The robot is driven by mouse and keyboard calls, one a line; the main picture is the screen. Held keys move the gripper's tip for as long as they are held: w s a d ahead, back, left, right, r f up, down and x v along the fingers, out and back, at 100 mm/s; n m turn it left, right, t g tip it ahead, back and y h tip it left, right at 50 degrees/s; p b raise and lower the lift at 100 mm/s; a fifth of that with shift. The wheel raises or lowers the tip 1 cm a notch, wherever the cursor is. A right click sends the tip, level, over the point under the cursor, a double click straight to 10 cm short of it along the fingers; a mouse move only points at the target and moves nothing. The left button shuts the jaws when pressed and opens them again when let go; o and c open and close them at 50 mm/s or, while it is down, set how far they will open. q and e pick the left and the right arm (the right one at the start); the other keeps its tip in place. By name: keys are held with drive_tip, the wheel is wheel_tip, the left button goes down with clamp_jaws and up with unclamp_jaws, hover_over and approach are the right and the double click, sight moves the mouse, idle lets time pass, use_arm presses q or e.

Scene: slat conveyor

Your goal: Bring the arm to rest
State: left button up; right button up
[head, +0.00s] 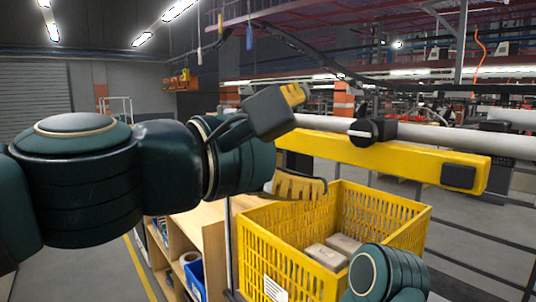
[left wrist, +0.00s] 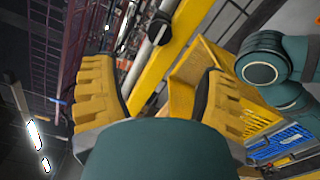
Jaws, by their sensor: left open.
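My left arm reaches in from the left, and my left gripper (head: 297,140) is open, with its yellow fingers spread apart above the left part of the yellow crate. Part of my right arm (head: 385,274) shows at the bottom, in front of the crate. It also shows in the left wrist view (left wrist: 275,68). The right gripper is not in either view.
The yellow crate (head: 281,258) holds brown boxes (head: 335,250). A yellow beam (head: 400,164) and a grey pipe (head: 450,137) run behind it. Open floor lies at far left.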

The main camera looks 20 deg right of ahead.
use_arm(q)
drive_tip(key=w+a+f+t+y, duration=0.1)
drive_tip(key=w+f+y, duration=0.2)
drive_tip(key=w+f, duration=0.45)
drive_tip(key=w+a+f+y, duration=0.2)
drive_tip(key=w+f, duration=0.3)
drive_tip(key=f, duration=0.6)
drive_tip(key=w+a+f+y, duration=0.2)
drive_tip(key=w+a+f, duration=0.15)
drive_tip(key=f, duration=0.75)
drive_tip(key=w+a+f+y, duration=0.2)
drive_tip(key=a+f, duration=0.2)
drive_tip(key=f, duration=0.6)
drive_tip(key=s+a+f+m+g+y, duration=0.2)
drive_tip(key=s+a+f, duration=0.15)
drive_tip(key=f, duration=0.65)
drive_tip(key=s+a+f+m+g+y, duration=0.15)
drive_tip(key=a+f, duration=0.35)
drive_tip(key=f, duration=0.5)
drive_tip(key=s+a+f+m+g, duration=0.2)
drive_tip(key=s+a+f+m, duration=0.1)
drive_tip(key=s+f, duration=0.8)
drive_tip(key=shift+s+a+f, duration=0.35)
drive_tip(key=shift+s+a, duration=0.2)
drive_tip(key=shift+a, duration=0.1)
